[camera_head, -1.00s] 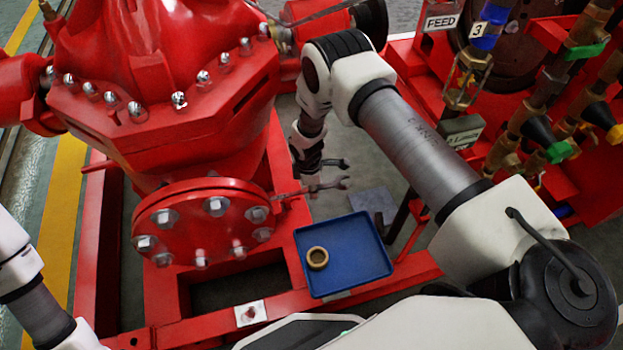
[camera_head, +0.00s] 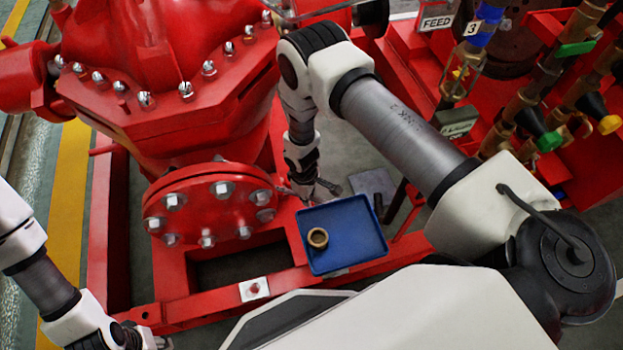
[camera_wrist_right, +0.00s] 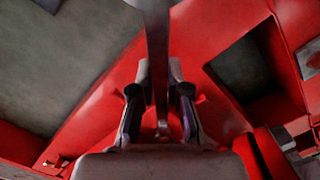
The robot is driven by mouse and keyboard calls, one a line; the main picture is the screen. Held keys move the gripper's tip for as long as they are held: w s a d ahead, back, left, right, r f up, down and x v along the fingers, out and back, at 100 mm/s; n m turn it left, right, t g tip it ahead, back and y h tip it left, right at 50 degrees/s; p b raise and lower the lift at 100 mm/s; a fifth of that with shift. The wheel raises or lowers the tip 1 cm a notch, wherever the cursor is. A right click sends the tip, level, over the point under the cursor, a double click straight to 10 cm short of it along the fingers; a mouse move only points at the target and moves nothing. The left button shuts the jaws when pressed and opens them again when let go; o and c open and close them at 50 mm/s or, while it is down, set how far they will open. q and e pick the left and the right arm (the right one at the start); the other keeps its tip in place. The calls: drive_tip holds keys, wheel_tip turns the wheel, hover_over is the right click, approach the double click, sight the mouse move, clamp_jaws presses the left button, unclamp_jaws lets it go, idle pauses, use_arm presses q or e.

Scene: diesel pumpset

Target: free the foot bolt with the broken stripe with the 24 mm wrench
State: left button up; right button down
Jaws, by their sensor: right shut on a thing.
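My right gripper (camera_head: 308,188) is beside the round flange, left of the blue tray, and small in the head view. In the right wrist view, my right gripper (camera_wrist_right: 160,105) is shut on a grey steel wrench (camera_wrist_right: 157,50), whose shank runs between the fingers. I cannot read the wrench's size. A bolt on a pale plate (camera_head: 253,289) sits on the red base rail at the front; its stripe is too small to make out. I cannot tell whether the wrench touches any bolt. My left gripper (camera_head: 155,342) is at the bottom left edge, its fingers partly cut off.
The blue tray (camera_head: 350,225) holds a brass ring (camera_head: 318,238). The red pump flange (camera_head: 210,205) with several bolts stands left of the tray. Valves and pipes (camera_head: 540,110) fill the right side. Red frame rails surround openings in the base.

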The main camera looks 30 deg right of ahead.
drive_tip(key=shift+s+a+m, duration=0.2)
drive_tip(key=shift+a+m, duration=0.05)
drive_tip(key=shift+m, duration=0.05)
drive_tip(key=shift+f, duration=0.15)
drive_tip(key=shift+f+b, duration=0.55)
drive_tip(key=shift+b, duration=0.05)
